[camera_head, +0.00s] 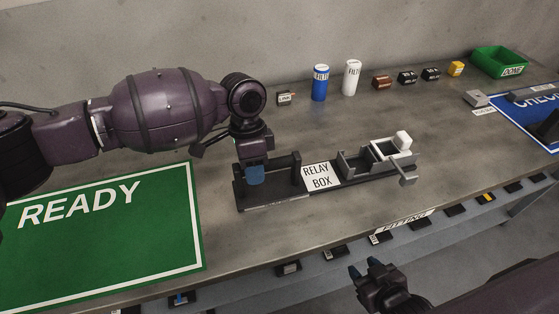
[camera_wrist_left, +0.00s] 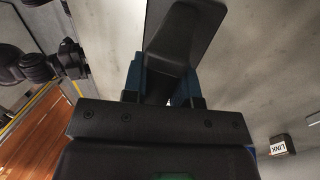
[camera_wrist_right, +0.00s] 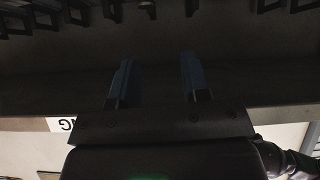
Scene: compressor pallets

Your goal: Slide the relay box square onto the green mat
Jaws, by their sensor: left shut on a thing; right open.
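The relay box (camera_head: 322,177) is a long dark tray with a white "RELAY BOX" label, a handle at its left end and grey and white parts at its right. It lies on the bench, right of the green mat (camera_head: 100,235) marked "READY", with bare bench between them. My left gripper (camera_head: 255,174) is shut on the handle at the box's left end. In the left wrist view a dark piece (camera_wrist_left: 177,45) sits between the blue fingers. My right gripper (camera_head: 367,268) is open and empty, in front of the bench edge; it also shows open in the right wrist view (camera_wrist_right: 155,82).
Blue (camera_head: 320,83) and white (camera_head: 351,77) cylinders and several small blocks stand along the back. A green bin (camera_head: 500,62) and a blue mat (camera_head: 520,115) are at the right. A lower shelf (camera_head: 330,262) with small dark parts runs under the front edge.

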